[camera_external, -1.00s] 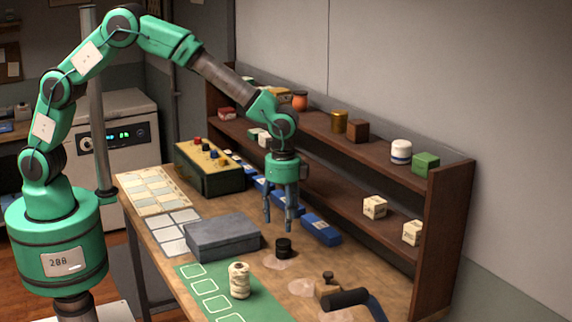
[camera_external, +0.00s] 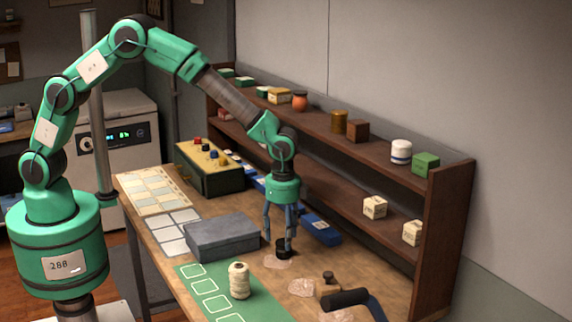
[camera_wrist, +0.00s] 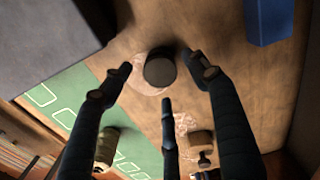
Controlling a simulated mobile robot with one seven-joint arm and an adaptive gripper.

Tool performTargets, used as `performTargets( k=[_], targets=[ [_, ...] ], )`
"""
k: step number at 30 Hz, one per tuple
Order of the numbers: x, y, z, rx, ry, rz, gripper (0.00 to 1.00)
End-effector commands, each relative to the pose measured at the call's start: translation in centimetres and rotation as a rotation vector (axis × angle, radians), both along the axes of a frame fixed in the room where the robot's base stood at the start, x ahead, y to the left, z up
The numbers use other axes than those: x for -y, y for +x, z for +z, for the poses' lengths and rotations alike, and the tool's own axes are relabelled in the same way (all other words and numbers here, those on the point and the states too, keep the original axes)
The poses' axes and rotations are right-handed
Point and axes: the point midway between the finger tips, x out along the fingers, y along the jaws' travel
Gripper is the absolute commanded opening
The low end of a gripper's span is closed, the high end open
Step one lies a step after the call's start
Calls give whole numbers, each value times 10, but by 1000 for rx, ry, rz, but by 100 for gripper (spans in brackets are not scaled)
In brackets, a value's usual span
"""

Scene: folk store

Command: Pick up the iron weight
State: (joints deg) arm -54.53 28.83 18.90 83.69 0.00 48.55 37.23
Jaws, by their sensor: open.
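The iron weight (camera_external: 281,250), which I take to be the small dark cylinder, stands on the wooden bench beside the grey box. In the wrist view the weight (camera_wrist: 160,69) shows as a dark round top over a pale patch. My gripper (camera_external: 278,240) points down with its fingers at the weight, partly hiding it in the external view. In the wrist view my gripper (camera_wrist: 163,76) is open, with its three fingers spread around the weight. I cannot tell whether any finger touches it.
The grey box (camera_external: 222,238) is close on the left. A blue box (camera_external: 321,230) lies behind, near the wooden shelf (camera_external: 445,240). A twine spool (camera_external: 239,281) stands on the green mat (camera_external: 196,272). A black-headed tool (camera_external: 345,299) and a small brown piece (camera_external: 328,276) lie in front.

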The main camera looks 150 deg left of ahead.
Motion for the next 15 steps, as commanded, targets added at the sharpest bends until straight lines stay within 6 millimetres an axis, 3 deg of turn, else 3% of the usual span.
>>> performTargets(
  k=[9, 15],
  targets=[
    [-1, -2, -37, -1, -1, 0, 60],
    [-1, -2, -41, 0, 0, 0, 60]
  ],
)
